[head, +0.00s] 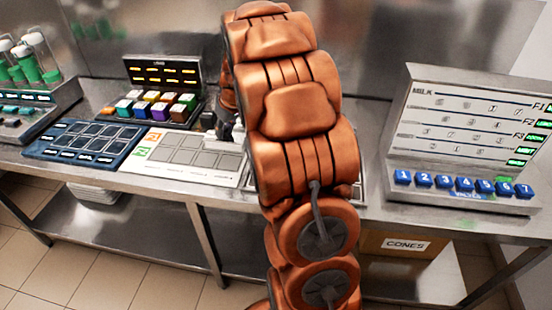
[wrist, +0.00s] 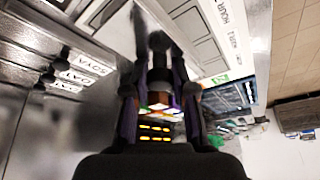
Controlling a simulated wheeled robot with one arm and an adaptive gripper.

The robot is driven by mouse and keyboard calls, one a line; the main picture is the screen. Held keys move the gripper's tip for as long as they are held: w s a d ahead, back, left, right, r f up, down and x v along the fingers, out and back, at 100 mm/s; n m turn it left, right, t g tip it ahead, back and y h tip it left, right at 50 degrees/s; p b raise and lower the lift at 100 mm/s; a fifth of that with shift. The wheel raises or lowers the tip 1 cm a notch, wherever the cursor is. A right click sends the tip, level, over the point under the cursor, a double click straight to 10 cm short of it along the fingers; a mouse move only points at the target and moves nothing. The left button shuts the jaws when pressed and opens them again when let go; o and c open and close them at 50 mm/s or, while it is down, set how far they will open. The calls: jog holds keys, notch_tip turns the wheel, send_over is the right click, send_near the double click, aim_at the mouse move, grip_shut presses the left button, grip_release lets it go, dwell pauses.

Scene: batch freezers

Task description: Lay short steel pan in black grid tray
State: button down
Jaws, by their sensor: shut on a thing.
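My gripper (head: 226,125) is low over the counter, mostly hidden behind my copper arm in the head view. A black tray (head: 105,112) with a grid of coloured cubes stands at the back left, in front of a dark display. I cannot tell whether this is the black grid tray or whether another is hidden behind my arm.
A white grid board (head: 150,172) lies left of my arm, with a dark blue grid board (head: 45,152) farther left. A milk panel (head: 465,135) with blue numbered buttons stands at the right. Green-filled containers (head: 35,65) stand far left. A cones box (head: 400,245) sits below.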

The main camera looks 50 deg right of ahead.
jog(key=s+d+r+b, duration=0.2)
jog(key=s+d, duration=0.2)
jog(key=d, duration=0.3)
jog(key=s+d+r+b, duration=0.1)
jog(key=s+d+b, duration=0.1)
jog(key=s+d, duration=0.35)
jog(key=shift+w+d+f+p, duration=0.3)
jog(key=shift+d+f+p, duration=0.1)
jog(key=shift+f, duration=1.2)
jog(key=shift+w+d+f+p, duration=0.3)
jog(key=shift+f+p, duration=0.1)
jog(key=shift+f, duration=1.25)
jog(key=shift+w+d+f+p, duration=0.3)
jog(key=shift+f+p, duration=0.1)
jog(key=shift+f, duration=1.2)
jog(key=shift+f, duration=0.2)
jog(key=c, duration=1)
grip_release()
jog(key=shift+o, duration=0.2)
jog(key=shift+r, duration=0.1)
jog(key=shift+r, duration=0.15)
jog(key=b+v, duration=0.2)
jog(key=v, duration=1)
jog(key=shift+a+b, duration=0.25)
jog(key=shift+b, duration=0.1)
